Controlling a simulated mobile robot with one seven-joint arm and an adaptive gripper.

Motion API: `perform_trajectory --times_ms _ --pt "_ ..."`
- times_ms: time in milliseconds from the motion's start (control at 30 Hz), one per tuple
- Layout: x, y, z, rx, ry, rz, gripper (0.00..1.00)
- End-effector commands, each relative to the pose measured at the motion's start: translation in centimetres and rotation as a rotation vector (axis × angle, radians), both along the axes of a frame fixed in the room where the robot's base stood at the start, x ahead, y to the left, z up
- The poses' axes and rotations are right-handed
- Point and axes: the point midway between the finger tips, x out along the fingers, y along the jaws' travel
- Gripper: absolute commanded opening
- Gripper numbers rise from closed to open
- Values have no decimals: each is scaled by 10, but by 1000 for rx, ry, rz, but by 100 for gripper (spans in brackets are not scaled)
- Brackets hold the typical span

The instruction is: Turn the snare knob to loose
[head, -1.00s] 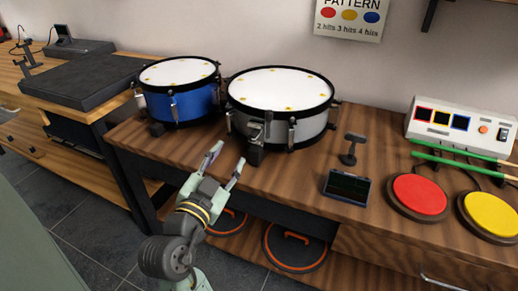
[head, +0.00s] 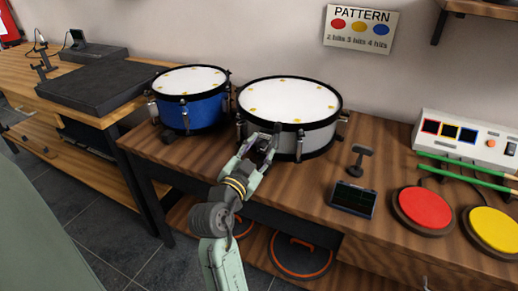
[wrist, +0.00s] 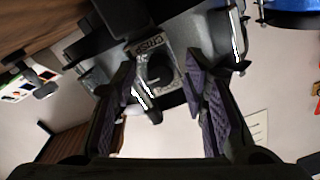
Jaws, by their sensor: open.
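The snare drum (head: 290,102) with a white head, black rims and silver shell stands on the wooden bench. My gripper (head: 262,142) is open at the front of its shell. In the wrist view, a grey plate with a dark round snare knob (wrist: 160,68) shows between the open fingers (wrist: 161,82). A dark bar with white marks lies across the near side of the knob. I cannot tell whether either finger touches the knob. In the head view, my gripper hides the knob.
A blue drum (head: 190,100) stands close to the left of the snare. A small dark screen (head: 353,198) and a small black stand (head: 361,160) are to the right. Red (head: 424,209) and yellow (head: 494,229) pads lie farther right. Bare bench lies in front of the drums.

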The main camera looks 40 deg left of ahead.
Motion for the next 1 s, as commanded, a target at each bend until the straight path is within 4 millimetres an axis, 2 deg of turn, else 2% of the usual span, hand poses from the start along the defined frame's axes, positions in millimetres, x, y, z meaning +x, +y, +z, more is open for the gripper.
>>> perform_trajectory --times_ms 167,767,1000 --pt "0 0 0 0 0 0 40" --pt "0 0 0 0 0 0 0" --pt "0 0 0 -3 -1 0 0"
